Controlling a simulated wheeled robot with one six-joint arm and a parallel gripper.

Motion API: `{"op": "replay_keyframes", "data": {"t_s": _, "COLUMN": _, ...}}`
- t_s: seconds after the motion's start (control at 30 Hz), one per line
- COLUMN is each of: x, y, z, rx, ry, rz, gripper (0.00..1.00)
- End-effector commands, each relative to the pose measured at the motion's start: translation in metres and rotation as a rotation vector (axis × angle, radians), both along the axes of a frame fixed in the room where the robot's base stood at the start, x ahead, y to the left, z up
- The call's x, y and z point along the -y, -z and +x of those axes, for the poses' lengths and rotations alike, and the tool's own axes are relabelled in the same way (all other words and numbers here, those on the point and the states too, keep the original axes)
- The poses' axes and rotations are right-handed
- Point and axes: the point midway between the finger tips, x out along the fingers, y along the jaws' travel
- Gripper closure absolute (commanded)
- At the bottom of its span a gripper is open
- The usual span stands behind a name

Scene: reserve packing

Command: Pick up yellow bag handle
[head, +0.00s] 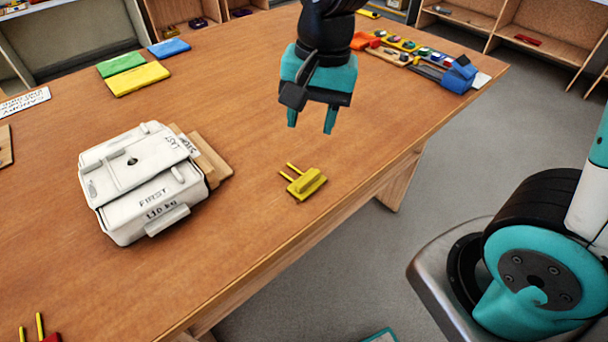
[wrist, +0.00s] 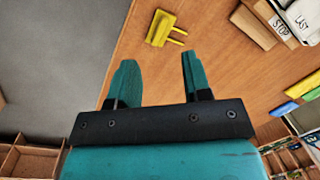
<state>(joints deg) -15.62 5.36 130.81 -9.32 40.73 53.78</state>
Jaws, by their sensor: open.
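The yellow bag handle (head: 306,184) lies on the wooden table (head: 240,250), near its right edge, with two thin prongs pointing up and left in the head view. It also shows in the wrist view (wrist: 161,29), beyond the fingertips, with its prongs pointing right. My gripper (head: 311,120) is open and empty. It hangs above the table, farther back than the handle in the head view, and is apart from it. In the wrist view my two teal fingers (wrist: 158,72) are spread with nothing between them.
Green (head: 121,64), yellow (head: 138,79) and blue (head: 169,48) slabs lie farther back. A blue item (head: 459,77) and small parts sit at the far right. Table around the handle is clear.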

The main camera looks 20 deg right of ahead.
Motion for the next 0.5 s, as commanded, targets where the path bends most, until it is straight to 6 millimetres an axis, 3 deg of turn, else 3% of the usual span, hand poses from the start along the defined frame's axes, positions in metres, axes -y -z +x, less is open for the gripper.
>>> {"op": "replay_keyframes", "data": {"t_s": 0.1, "x": 0.013, "y": 0.014, "z": 0.031, "rx": -0.041, "ry": 0.321, "rz": -0.068, "gripper": 0.55}}
{"op": "replay_keyframes", "data": {"t_s": 0.2, "x": 0.02, "y": 0.024, "z": 0.047, "rx": -0.051, "ry": 0.502, "rz": -0.104, "gripper": 0.55}}
{"op": "replay_keyframes", "data": {"t_s": 0.37, "x": 0.023, "y": 0.041, "z": 0.055, "rx": -0.057, "ry": 0.609, "rz": -0.128, "gripper": 0.55}}
{"op": "replay_keyframes", "data": {"t_s": 0.5, "x": 0.023, "y": 0.069, "z": 0.054, "rx": -0.059, "ry": 0.609, "rz": -0.129, "gripper": 0.55}}
